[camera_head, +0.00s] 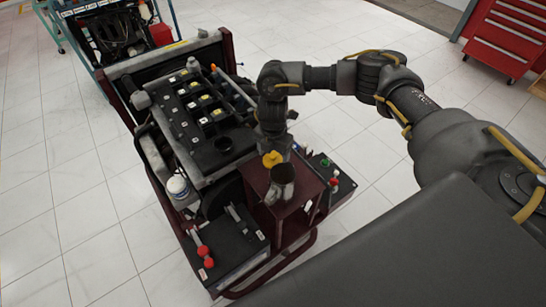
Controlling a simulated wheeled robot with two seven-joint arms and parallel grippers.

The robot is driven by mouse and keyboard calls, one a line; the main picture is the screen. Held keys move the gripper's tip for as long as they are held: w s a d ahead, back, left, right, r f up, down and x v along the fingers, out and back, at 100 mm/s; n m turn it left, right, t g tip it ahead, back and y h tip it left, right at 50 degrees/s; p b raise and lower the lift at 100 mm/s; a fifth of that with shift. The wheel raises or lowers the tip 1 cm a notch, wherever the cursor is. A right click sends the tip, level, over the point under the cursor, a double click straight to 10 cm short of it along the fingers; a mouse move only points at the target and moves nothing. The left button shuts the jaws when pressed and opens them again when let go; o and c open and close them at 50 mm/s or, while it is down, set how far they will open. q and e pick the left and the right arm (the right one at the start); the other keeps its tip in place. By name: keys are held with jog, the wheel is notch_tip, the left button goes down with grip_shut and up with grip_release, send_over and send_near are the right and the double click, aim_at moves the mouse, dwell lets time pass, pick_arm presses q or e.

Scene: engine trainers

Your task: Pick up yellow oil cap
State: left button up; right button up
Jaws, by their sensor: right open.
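My right arm reaches in from the right and bends down over the trainer. My right gripper (275,150) points down right at the cap and is open. The arm and the cap overlap in this view, so I cannot tell whether the fingers touch the cap. My left gripper does not show.
A red tool cabinet (505,40) stands at the back right.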

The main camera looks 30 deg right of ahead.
aim_at(272, 157)
jog(key=shift+f, duration=0.1)
jog(key=c, duration=0.7)
notch_tip(272, 157, up, 10)
jog(key=shift+b, duration=0.55)
jog(key=s+a+r+m, duration=0.1)
jog(key=s+m, duration=0.1)
jog(key=m, duration=0.4)
jog(key=s+a+r+m+b, duration=0.1)
jog(key=s+m, duration=0.1)
jog(key=m, duration=0.4)
jog(key=s+a+r+m+b, duration=0.1)
jog(key=s+r+m, duration=0.1)
jog(key=m, duration=0.4)
jog(key=shift+s+a, duration=0.1)
jog(key=shift+s, duration=0.45)
